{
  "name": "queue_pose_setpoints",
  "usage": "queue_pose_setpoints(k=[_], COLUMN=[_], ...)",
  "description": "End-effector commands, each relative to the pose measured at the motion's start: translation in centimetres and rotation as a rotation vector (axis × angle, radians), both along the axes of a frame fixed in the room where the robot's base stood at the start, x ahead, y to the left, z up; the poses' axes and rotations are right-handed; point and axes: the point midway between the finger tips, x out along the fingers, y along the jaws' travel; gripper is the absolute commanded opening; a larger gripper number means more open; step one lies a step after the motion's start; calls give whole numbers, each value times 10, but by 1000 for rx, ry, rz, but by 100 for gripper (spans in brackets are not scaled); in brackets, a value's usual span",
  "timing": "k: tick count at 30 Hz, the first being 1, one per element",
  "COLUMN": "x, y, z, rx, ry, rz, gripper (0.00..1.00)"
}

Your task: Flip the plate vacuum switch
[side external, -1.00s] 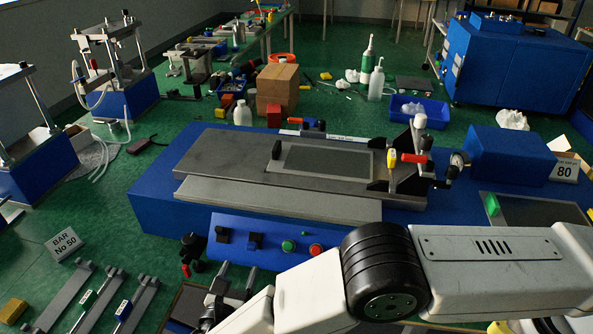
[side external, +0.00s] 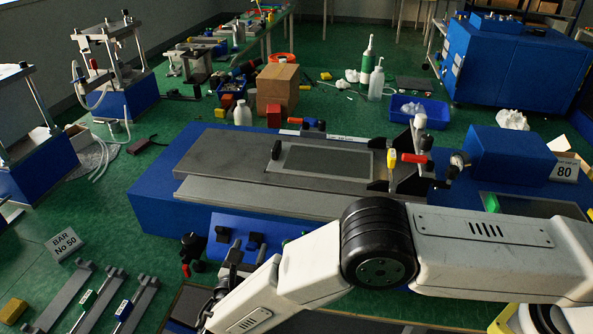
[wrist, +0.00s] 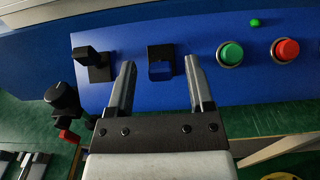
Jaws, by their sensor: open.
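Two black switches sit on the blue sloped control panel; I cannot read which is the plate vacuum switch. In the wrist view the left switch (wrist: 93,62) has a lever standing out toward the upper left. The right switch (wrist: 160,61) is a black block; its lever position is unclear. My gripper (wrist: 160,66) is open and empty, its fingers on either side of the right switch in the picture. Contact cannot be told. In the side view my gripper (side external: 250,252) is at the panel's front, with the left switch (side external: 223,234) beside it.
A green button (wrist: 230,54) and a red button (wrist: 285,50) sit right of the switches. A black knob with a red handle (wrist: 66,108) stands left of the panel. The grey press bed (side external: 230,150) lies behind the panel.

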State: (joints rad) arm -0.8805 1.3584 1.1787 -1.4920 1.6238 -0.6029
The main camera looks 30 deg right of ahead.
Motion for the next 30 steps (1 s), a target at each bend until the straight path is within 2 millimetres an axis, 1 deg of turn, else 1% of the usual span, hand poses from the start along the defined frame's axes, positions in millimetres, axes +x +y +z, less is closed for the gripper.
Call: queue_pose_setpoints(k=[1, 6, 15, 17, 18, 20, 21, 22, 30], x=[4, 10, 11, 11, 11, 11, 11, 11, 11], y=[-4, -10, -11, -11, -11, -11, -11, -11, -11], z=[0, 0, 0, 0, 0, 0, 0, 0, 1], rx=[0, -1, 0, 0, 0, 0, 0, 0, 6], ry=[0, -1, 0, 0, 0, 0, 0, 0, 6], rz=[-2, 0, 0, 0, 0, 0, 0, 0, 0], gripper=[68, 68, 68, 49, 36, 17, 4, 0, 0])
